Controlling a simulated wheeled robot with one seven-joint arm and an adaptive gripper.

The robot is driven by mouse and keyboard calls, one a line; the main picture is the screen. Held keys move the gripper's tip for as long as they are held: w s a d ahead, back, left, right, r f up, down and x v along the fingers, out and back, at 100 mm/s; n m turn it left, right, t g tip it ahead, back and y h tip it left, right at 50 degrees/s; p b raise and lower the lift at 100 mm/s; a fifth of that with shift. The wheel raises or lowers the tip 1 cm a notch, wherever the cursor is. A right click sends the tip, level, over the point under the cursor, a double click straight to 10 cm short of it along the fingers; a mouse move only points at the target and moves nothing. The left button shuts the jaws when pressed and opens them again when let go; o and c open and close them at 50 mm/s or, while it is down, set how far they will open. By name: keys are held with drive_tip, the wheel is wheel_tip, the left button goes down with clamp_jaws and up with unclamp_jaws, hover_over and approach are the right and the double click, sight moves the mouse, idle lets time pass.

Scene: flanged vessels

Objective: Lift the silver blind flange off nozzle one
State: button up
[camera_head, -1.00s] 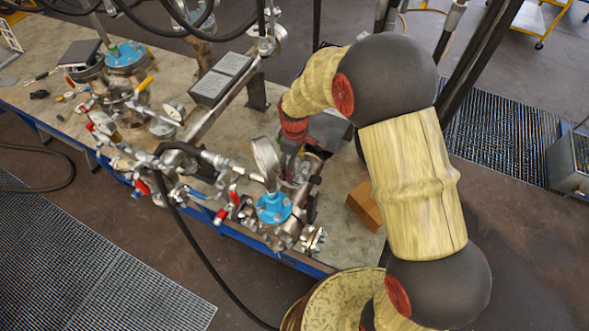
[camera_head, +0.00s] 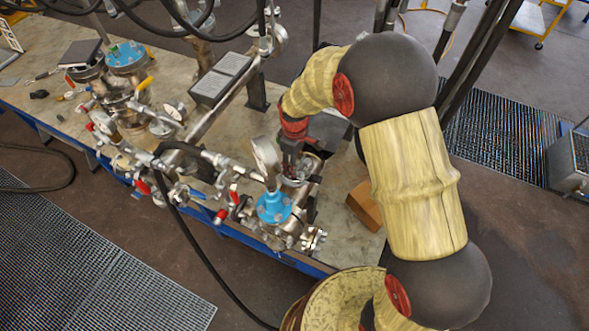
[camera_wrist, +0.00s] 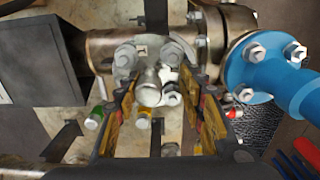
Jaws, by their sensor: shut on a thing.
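My gripper (camera_head: 291,163) points down at the silver pipework near the right end of the bench. In the wrist view, its two padded fingers (camera_wrist: 163,99) stand on either side of a rounded silver knob, which I take as part of the silver blind flange (camera_wrist: 149,85). The gripper is shut on it. Several silver bolt heads show close around the knob. In the head view the flange is mostly hidden by my gripper and the fittings, so I cannot tell whether it still touches nozzle one.
Valves and hoses crowd the left. A brown block (camera_head: 365,205) lies to the right, with bare bench (camera_head: 345,237) around it.

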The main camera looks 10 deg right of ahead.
drive_tip(key=shift+w, duration=0.15)
drive_tip(key=shift+c, duration=0.9)
drive_tip(key=shift+r, duration=0.15)
